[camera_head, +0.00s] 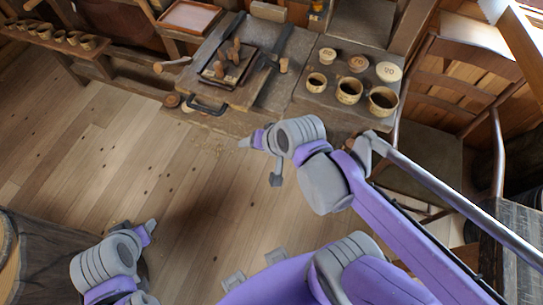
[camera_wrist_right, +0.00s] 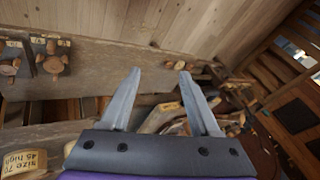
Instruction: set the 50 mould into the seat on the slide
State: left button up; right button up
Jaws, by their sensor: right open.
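Round cup-like wooden moulds stand on the right part of the bench in the head view. Three low ones with marked tops, a left one (camera_head: 328,55), a middle one (camera_head: 358,63) and a right one (camera_head: 389,71), form the back row. I cannot surely read which is 50. Which part is the slide, and its seat, is unclear. My right gripper (camera_head: 246,142) is in front of the bench, apart from the moulds. In the wrist view it (camera_wrist_right: 159,69) is open with nothing between its fingers. My left gripper (camera_head: 150,227) is low at left, over the floor; its jaws are unclear.
Three hollow cups, small (camera_head: 316,83), middle (camera_head: 349,91) and large (camera_head: 382,101), stand in front. A dark tray (camera_head: 222,74) with wooden pegs lies mid-bench. A chair (camera_head: 455,80) stands at right. A paper label (camera_wrist_right: 24,163) shows "size 70" in the wrist view.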

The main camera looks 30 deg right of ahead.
jog(key=s+n, duration=0.1)
jog(key=n, duration=0.1)
jog(key=s+d+f+n+h, duration=0.1)
jog(key=s+n, duration=0.1)
jog(key=s+d+n+g+h, duration=0.1)
jog(key=s+n, duration=0.1)
jog(key=shift+f+n, duration=0.4)
jog(key=shift+w, duration=0.1)
dwell(1.1)
